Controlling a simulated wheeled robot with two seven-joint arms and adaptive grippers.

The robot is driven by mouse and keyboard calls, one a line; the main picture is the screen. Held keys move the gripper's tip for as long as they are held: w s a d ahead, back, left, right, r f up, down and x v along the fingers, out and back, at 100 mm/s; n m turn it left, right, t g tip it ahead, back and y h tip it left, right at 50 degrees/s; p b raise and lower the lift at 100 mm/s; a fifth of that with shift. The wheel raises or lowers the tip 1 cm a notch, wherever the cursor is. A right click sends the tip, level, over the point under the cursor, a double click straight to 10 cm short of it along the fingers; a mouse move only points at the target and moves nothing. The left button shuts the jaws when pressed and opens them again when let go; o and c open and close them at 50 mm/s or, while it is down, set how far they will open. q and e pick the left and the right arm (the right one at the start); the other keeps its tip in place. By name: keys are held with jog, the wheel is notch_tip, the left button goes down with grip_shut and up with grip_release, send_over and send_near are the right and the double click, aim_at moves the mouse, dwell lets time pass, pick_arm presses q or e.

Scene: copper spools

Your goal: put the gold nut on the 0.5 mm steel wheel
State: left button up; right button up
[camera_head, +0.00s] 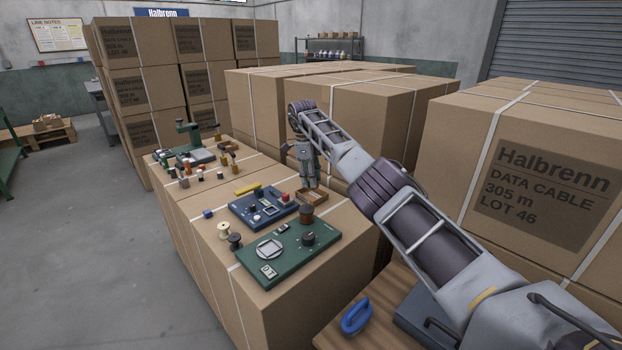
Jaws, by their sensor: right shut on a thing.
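My right gripper (310,185) points down at the back edge of the carton top, just above a small wooden tray (318,199). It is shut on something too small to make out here. I cannot pick out the gold nut. I cannot tell which piece is the 0.5 mm steel wheel. Small spools stand on the cartons: a pale one (224,230), a dark one (235,242) and a brown one (306,213). My left gripper is out of view.
A green panel (318,252) and a blue panel (247,208) with small parts lie close to the tray. A green device (187,130) and several small pieces stand farther back. Tall cartons (345,120) rise behind the gripper. A blue-handled object (356,316) lies on a wooden surface (335,335).

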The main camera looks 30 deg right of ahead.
jog(key=n, duration=0.4)
jog(key=shift+w+r, duration=0.1)
jog(key=shift+w, duration=0.1)
jog(key=n, duration=0.1)
jog(key=a+n, duration=0.1)
jog(key=n, duration=0.1)
jog(key=n+t, duration=0.1)
jog(key=shift+w+a+r+n+h, duration=0.2)
jog(key=shift+r+n+h, duration=0.1)
jog(key=shift+r+n, duration=0.1)
jog(key=s+a+r+n+t, duration=0.1)
jog(key=s+a+n, duration=0.2)
jog(key=a+n, duration=0.5)
jog(key=s+a+r+n+t, duration=0.1)
jog(key=s+a+n, duration=0.25)
jog(key=a, duration=0.85)
jog(key=s+a+f+n, duration=0.2)
jog(key=s+a+f, duration=0.1)
jog(key=s, duration=0.3)
jog(key=s+a+f+n+y, duration=0.1)
jog(key=s+a+f+n, duration=0.1)
jog(key=s+f, duration=0.3)
jog(key=s+a+f+n, duration=0.2)
jog(key=s+a+f, duration=0.2)
jog(key=s+f, duration=0.2)
jog(key=shift+s+a+f+n+y, duration=0.2)
jog(key=shift+s+a+n+y, duration=0.1)
jog(key=shift+s+n, duration=0.05)
